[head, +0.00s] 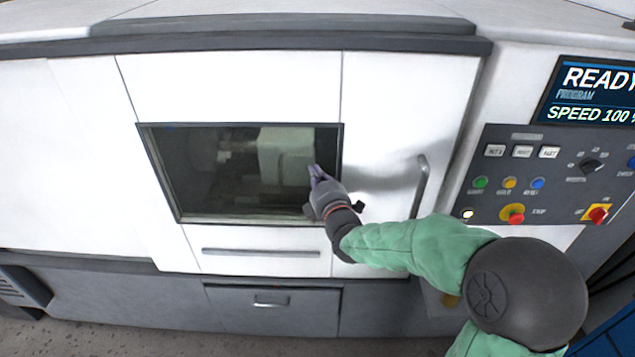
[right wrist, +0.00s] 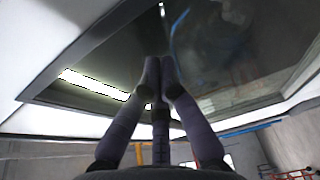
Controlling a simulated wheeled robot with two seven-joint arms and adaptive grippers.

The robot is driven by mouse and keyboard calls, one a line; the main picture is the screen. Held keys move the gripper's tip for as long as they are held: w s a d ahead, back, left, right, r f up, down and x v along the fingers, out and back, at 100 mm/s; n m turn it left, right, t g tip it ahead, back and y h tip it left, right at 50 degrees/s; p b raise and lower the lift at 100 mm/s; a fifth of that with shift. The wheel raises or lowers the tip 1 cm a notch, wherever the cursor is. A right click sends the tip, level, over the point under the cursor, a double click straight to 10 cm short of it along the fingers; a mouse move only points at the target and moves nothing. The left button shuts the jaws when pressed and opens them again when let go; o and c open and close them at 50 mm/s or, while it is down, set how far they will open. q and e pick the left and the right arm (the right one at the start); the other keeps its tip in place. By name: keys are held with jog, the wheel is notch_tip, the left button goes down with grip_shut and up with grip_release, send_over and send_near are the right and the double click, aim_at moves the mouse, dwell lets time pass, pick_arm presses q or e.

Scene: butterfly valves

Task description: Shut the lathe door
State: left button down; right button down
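The lathe door (head: 240,90) is a white front panel with a dark-framed window (head: 230,190). Seams run down its sides, and no open gap shows there. A grey bar handle (head: 419,188) stands upright on the white panel to the right of the window. My right gripper (head: 316,173) is in front of the window's lower right part, left of the handle and apart from it. In the right wrist view its fingers (right wrist: 160,62) come together at the tips with nothing between them, close to the dark glass; contact cannot be told. My left gripper is out of view.
A control panel (head: 545,180) with coloured buttons and a READY screen (head: 592,95) stands right of the handle. A horizontal bar (head: 262,253) lies below the window. A grey drawer (head: 275,312) is lower down. The front left of the window is clear.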

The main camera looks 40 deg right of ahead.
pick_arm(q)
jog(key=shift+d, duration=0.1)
pick_arm(e)
jog(key=v, duration=1)
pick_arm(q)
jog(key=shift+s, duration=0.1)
pick_arm(e)
jog(key=shift+d, duration=0.1)
